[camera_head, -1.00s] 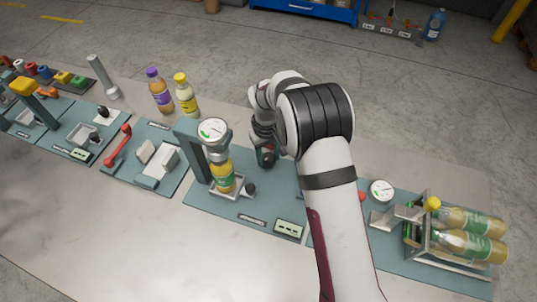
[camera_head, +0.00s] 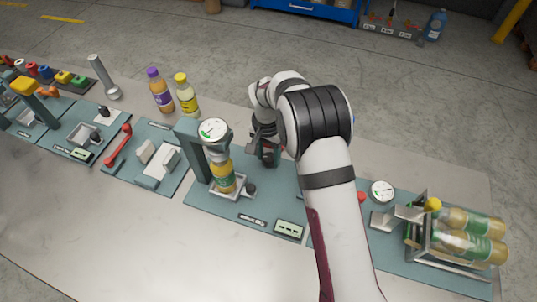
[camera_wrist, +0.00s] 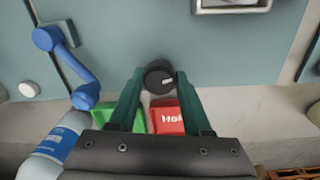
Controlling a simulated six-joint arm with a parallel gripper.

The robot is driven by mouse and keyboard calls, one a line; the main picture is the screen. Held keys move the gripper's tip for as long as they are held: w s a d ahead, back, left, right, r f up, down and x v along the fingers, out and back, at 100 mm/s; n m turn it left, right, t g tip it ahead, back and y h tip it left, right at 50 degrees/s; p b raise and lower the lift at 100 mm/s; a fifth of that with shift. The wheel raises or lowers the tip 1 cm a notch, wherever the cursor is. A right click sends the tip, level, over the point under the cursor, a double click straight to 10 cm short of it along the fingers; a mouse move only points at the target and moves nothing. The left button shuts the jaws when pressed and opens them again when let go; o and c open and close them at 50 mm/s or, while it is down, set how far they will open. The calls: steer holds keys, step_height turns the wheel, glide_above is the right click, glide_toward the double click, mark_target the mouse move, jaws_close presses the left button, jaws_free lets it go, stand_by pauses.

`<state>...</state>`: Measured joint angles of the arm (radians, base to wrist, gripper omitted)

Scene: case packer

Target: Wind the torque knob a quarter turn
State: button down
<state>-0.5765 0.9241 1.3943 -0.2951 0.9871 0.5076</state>
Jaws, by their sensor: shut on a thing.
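The torque knob (camera_wrist: 158,78) is a round black knob with a white pointer mark, on the teal panel in the wrist view. The mark points to the right. My gripper (camera_wrist: 161,80) has its two green fingers on either side of the knob and is shut on it. In the head view my gripper (camera_head: 266,158) is low over the teal station plate (camera_head: 222,211), right of the gauge column. It and my arm hide the knob there. A round white dial (camera_head: 213,130) stands above a capped bottle (camera_head: 222,177) of yellow-orange drink.
A blue lever (camera_wrist: 70,65) and a white button (camera_wrist: 29,89) are left of the knob in the wrist view. In the head view a rack (camera_head: 432,243) of bottles stands right of my arm. Two loose bottles (camera_head: 160,92) (camera_head: 186,96) stand behind the dial.

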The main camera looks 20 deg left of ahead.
steer(key=shift+m, duration=1.5)
steer(key=shift+c, duration=1.7)
jaws_free()
